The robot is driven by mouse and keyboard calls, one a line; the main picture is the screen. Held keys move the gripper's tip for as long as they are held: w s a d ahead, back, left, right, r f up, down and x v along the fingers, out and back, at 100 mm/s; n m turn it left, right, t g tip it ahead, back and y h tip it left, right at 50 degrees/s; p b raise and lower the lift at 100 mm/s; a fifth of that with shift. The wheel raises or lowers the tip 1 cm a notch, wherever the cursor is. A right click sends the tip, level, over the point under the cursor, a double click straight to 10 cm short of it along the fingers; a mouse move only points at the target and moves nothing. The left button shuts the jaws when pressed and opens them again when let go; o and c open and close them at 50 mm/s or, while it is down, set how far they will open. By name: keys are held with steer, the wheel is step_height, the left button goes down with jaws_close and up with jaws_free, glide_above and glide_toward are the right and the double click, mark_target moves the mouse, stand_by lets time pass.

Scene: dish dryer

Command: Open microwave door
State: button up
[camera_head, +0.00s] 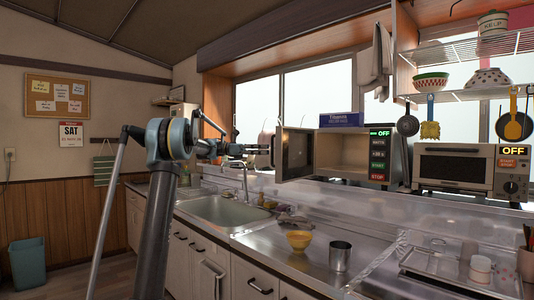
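The microwave (380,187) stands on the ledge by the window, with its control panel showing OFF on its right side. Its door (295,153) is swung open to the left, and the pale inside of the microwave is visible. My arm reaches in from the left. My gripper (262,150) is at the left edge of the door, seen from the side. It is too small here to tell whether the fingers are open or shut, or whether they touch the door.
A blue box (341,119) sits on the microwave. A toaster oven (455,168) stands to the right. Below are a sink (222,210), a yellow bowl (299,240), a metal cup (340,256) and a dish rack (450,265). Hanging utensils and a shelf (470,95) are at upper right.

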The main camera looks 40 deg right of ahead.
steer(key=v, duration=0.7)
steer(key=shift+w+a, duration=0.15)
steer(key=shift+w, duration=0.05)
steer(key=s+a+f+m+t+y, duration=0.15)
steer(key=a+f+t, duration=0.3)
steer(key=a, duration=0.65)
steer(key=s+a+f+t, duration=0.3)
steer(key=a+f, duration=0.3)
steer(key=a, duration=0.4)
steer(key=s+a+f+t, duration=0.2)
steer(key=a+f+t, duration=0.3)
steer(key=a, duration=0.6)
steer(key=s+a+f+m+t+y, duration=0.2)
steer(key=s+a+f+y, duration=0.2)
steer(key=s+a+f, duration=0.4)
steer(key=s+a+f+m+t+y, duration=0.2)
steer(key=s+a+f, duration=0.6)
steer(key=a+f, duration=1.3)
steer(key=shift+a+f+m+t+y, duration=0.4)
steer(key=shift+a+m+y, duration=0.25)
steer(key=shift+y, duration=0.6)
steer(key=shift+a, duration=0.1)
